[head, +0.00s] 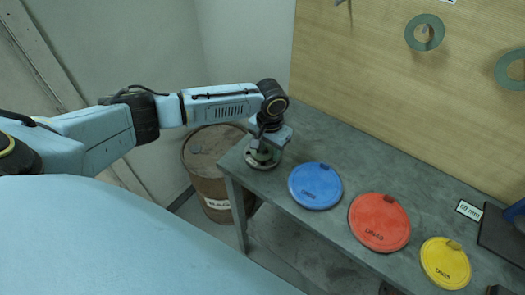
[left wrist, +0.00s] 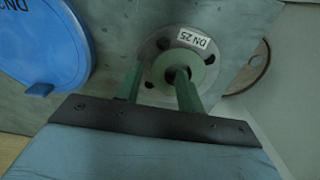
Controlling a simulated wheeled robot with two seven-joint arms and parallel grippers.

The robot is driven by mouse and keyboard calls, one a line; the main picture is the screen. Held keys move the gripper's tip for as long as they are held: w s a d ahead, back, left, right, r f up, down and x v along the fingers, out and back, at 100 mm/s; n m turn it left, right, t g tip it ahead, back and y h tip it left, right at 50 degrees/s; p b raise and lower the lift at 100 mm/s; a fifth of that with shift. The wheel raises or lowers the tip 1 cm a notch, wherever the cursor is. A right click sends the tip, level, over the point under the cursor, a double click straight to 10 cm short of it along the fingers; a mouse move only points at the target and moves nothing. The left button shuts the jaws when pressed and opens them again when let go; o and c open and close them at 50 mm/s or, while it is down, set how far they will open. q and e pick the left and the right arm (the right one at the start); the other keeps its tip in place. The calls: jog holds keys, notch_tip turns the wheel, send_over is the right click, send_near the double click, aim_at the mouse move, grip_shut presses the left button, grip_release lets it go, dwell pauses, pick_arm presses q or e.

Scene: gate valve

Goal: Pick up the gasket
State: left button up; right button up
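A green ring-shaped gasket (left wrist: 202,73) lies on a round grey flange marked "DN 25" (left wrist: 150,52) at the near left corner of the bench. My left gripper (head: 264,149) is over this flange in the head view and hides part of it. In the left wrist view my left gripper (left wrist: 159,70) has its two fingers apart. One fingertip lies over the gasket's dark hole, the other just outside its left edge; I cannot tell whether they touch it. Two more green gaskets, one upper (head: 411,33) and one at the right edge (head: 503,74), hang on the wooden board. My right gripper is out of view.
Blue (head: 315,187), red (head: 379,223) and yellow (head: 445,264) round discs lie along the grey bench (head: 340,150). A brown barrel (head: 208,178) stands on the floor left of the bench. A dark flat object (head: 502,236) lies at the right.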

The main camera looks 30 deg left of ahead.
aim_at(269, 155)
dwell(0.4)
pick_arm(q)
grip_shut()
notch_tip(269, 155, up, 10)
dwell(0.7)
